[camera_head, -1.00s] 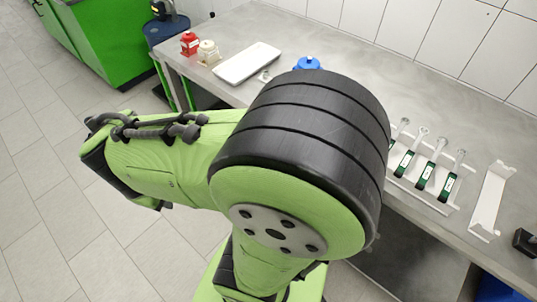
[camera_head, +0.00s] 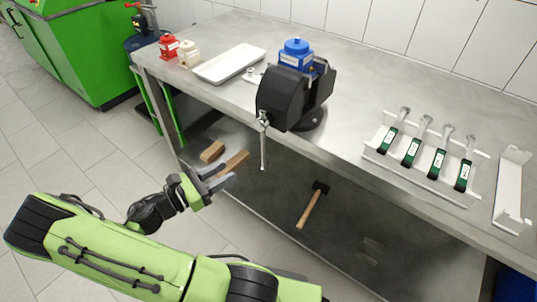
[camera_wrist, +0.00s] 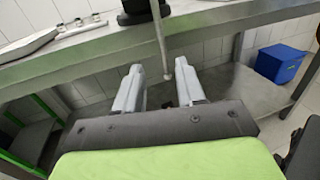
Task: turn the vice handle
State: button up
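The black vice (camera_head: 283,97) stands at the front edge of the metal bench with a blue-capped part (camera_head: 295,54) at its jaws. Its handle (camera_head: 263,142) is a thin grey bar hanging nearly upright in front of the bench edge. In the wrist view the handle (camera_wrist: 161,42) comes down from above, its lower knob between the two fingertips in the picture. My gripper (camera_head: 228,173) is open and empty, lower left of the handle and apart from it in the head view. Both grey fingers of my gripper (camera_wrist: 159,68) show in the wrist view.
The bench top (camera_head: 345,95) holds a white tray (camera_head: 230,63), red and white parts at left, and a rack (camera_head: 420,181) of several green-handled tools at right. A hammer (camera_head: 312,205) and wooden blocks are on the shelf below. A blue bin (camera_wrist: 280,62) shows at right.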

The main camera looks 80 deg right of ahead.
jog(key=b+x, duration=0.3)
jog(key=x, duration=1.2)
jog(key=shift+s+d, duration=0.2)
jog(key=shift+s, duration=0.1)
jog(key=shift+r, duration=0.1)
grip_shut()
